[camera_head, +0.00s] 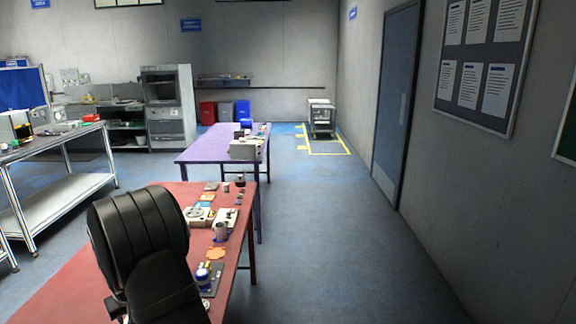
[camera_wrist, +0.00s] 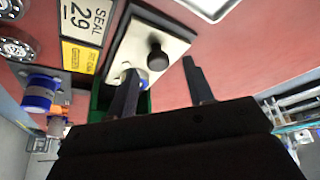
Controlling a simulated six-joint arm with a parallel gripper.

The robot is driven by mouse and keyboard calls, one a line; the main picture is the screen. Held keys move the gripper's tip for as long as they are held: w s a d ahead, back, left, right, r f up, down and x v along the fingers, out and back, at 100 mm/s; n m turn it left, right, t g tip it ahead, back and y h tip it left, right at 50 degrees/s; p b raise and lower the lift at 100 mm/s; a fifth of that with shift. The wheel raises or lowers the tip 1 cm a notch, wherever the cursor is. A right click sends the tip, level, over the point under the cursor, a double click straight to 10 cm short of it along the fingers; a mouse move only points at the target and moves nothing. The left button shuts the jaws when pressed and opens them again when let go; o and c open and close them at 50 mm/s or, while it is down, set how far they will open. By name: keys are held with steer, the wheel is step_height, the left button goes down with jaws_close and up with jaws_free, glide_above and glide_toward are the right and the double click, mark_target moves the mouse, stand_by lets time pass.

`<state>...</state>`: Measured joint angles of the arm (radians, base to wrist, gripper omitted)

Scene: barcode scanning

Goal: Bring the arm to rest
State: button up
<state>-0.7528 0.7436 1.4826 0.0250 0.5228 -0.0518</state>
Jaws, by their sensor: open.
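My gripper (camera_wrist: 160,66) shows in the wrist view with its two dark fingers apart and nothing held between them. Beyond the fingers is a white plate (camera_wrist: 172,42) with a black knob. I cannot tell how far the fingertips are from it. In the head view a bulky black part of my arm (camera_head: 140,235) stands in front of the red table (camera_head: 60,295) and covers part of it. My gripper cannot be made out in the head view.
The wrist view shows a "SEAL 29" sign (camera_wrist: 88,20), a yellow label (camera_wrist: 78,56), a blue-ringed cylinder (camera_wrist: 40,92) and a green container (camera_wrist: 100,98). In the head view, small items line the red table's right side. A purple table (camera_head: 200,150) stands beyond; the right-hand floor is clear.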

steer(key=shift+w+a+f, duration=0.2)
steer(key=shift+w+f, duration=0.2)
steer(key=shift+f, duration=0.15)
steer(key=shift+w+a+f, duration=0.15)
steer(key=shift+w+f, duration=0.2)
steer(key=shift+f, duration=0.2)
steer(key=w, duration=0.9)
steer(key=shift+w+d, duration=0.1)
steer(key=shift+w, duration=0.3)
steer(key=v, duration=1.7)
steer(key=shift+s+r, duration=0.2)
steer(key=shift+r, duration=0.05)
